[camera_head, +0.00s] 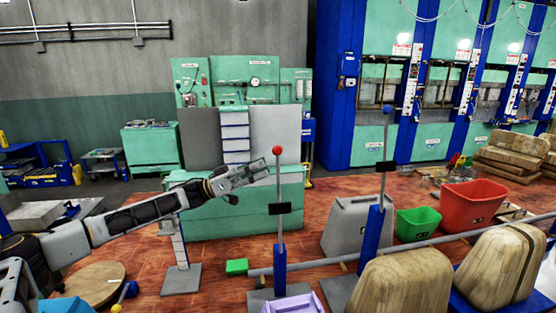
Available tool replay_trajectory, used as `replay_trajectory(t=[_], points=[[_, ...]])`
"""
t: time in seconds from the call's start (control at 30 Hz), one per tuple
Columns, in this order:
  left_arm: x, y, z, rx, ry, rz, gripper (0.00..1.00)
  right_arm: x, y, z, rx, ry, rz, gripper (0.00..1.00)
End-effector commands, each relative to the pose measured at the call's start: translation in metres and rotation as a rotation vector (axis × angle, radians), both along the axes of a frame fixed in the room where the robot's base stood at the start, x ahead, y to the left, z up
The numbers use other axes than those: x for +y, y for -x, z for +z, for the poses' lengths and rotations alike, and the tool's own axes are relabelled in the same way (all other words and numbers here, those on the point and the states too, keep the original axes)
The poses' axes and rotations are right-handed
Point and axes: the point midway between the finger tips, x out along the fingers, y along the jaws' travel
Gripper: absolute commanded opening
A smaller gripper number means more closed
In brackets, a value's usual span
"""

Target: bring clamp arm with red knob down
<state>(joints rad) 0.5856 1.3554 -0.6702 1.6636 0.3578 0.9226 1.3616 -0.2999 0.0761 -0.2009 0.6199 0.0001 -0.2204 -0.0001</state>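The clamp arm with the red knob (277,150) is a thin grey rod (279,185) standing upright. It carries a black block (279,209) partway down and rises from a blue post (280,270). My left gripper (266,170) reaches in from the left, its fingertips just left of the rod and slightly below the red knob. Its fingers look apart with nothing between them. I cannot tell whether a fingertip touches the rod. A second upright clamp arm with a blue knob (388,108) stands to the right. My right gripper is not in view.
A green block (237,267) lies left of the red-knob post, and a lilac crate (292,306) is in front. Green (417,223) and red (472,204) bins and large tan blocks (420,282) crowd the right.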

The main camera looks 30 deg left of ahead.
Motion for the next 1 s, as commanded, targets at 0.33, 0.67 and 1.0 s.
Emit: replay_trajectory(t=[0.33,0.67,1.0], points=[[-0.032,-0.018,0.017,-0.001,0.001,-0.001,0.32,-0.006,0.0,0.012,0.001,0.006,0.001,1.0],[-0.05,-0.028,0.024,0.0,0.0,0.0,0.32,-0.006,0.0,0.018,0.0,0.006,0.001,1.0],[-0.051,-0.029,0.024,0.001,-0.001,0.001,0.32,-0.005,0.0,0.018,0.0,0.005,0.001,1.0]])
